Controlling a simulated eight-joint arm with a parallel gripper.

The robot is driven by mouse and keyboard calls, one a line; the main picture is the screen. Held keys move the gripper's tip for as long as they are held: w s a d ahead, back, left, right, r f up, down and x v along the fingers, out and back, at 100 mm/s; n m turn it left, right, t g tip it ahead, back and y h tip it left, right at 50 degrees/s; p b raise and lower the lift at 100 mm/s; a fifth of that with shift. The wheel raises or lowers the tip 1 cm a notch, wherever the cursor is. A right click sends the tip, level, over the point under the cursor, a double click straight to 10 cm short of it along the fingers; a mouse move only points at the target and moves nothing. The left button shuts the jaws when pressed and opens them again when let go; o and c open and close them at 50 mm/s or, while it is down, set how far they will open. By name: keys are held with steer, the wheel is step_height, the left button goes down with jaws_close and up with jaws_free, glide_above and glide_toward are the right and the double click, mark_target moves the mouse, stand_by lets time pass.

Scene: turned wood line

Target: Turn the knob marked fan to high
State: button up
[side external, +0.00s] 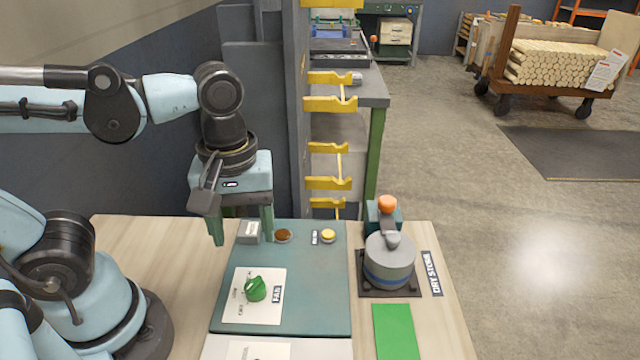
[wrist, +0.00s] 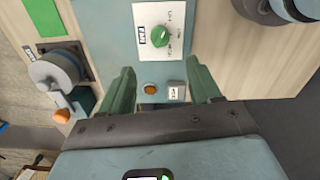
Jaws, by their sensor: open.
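The green fan knob (side external: 255,288) sits on a white plate (side external: 243,312) with a dark FAN label (side external: 277,295), on the teal panel (side external: 312,305). In the wrist view the knob (wrist: 160,36) lies ahead of the fingers, near the top. Small position words ring it; I cannot tell for sure which one it points to. My gripper (side external: 241,238) is open and empty, its green fingers apart above the panel's far left edge. It is apart from the knob, which is nearer the side camera. Both fingers show in the wrist view (wrist: 161,75).
A grey cylinder (side external: 389,262) with an orange-topped lever stands to the right, beside a green mat (side external: 396,332). The space above the knob is clear.

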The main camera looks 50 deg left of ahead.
mark_target(253, 281)
steer(key=shift+f, duration=5.95)
steer(key=shift+c, duration=0.4)
steer(key=c, duration=1)
